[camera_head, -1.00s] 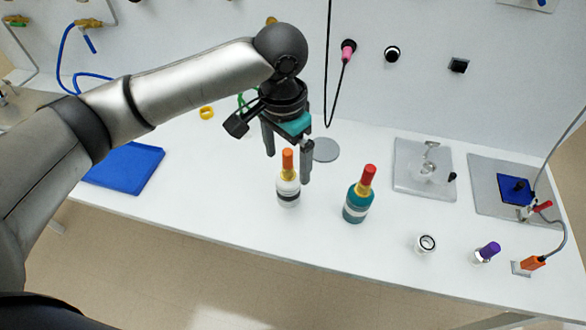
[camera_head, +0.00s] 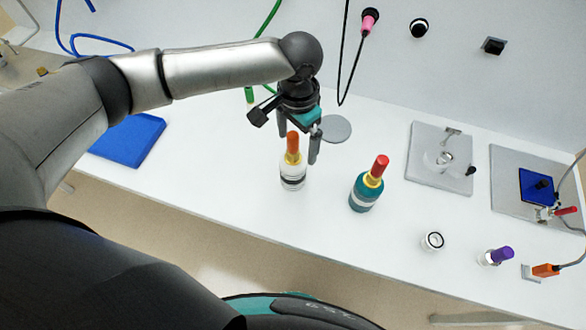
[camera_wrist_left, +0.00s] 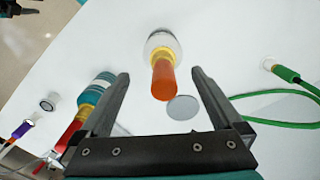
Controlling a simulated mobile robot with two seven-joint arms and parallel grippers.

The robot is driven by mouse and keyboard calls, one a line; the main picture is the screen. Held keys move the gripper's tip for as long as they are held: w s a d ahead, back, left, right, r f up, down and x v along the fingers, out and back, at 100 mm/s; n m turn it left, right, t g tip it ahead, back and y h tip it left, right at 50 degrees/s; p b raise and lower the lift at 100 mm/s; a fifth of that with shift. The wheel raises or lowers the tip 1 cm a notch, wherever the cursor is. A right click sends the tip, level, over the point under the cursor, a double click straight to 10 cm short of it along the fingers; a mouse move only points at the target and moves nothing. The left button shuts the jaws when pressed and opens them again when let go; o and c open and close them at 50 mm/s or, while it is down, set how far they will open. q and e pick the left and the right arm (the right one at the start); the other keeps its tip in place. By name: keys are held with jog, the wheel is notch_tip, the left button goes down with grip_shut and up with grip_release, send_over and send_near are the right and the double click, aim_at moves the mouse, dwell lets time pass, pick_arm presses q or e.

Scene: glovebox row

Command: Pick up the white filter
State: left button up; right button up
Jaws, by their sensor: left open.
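The white filter (camera_head: 292,174) is a white bottle shape with a dark band, a yellow collar and an orange top. It stands upright on the white table, and it also shows in the left wrist view (camera_wrist_left: 162,42). My left gripper (camera_head: 298,148) is open and empty, pointing down. Its fingers sit on either side of the orange top in both views; I cannot tell how far down they reach. In the left wrist view the open fingers (camera_wrist_left: 160,73) frame the orange top. A dark gripper-like shape (camera_wrist_left: 18,8), possibly my right gripper, is cut off at the top left there.
A teal filter (camera_head: 363,194) with a red top stands just right. A grey disc (camera_head: 337,129) lies behind. Farther right are a small white ring (camera_head: 433,241), a purple-capped piece (camera_head: 497,256) and grey plates (camera_head: 428,172). A blue mat (camera_head: 128,140) lies left.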

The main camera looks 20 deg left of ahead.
aim_at(293, 155)
pick_arm(q)
jog(key=f, duration=0.4)
jog(key=shift+s+a+f, duration=0.15)
jog(key=shift+a, duration=0.25)
jog(key=shift+f, duration=0.5)
grip_shut()
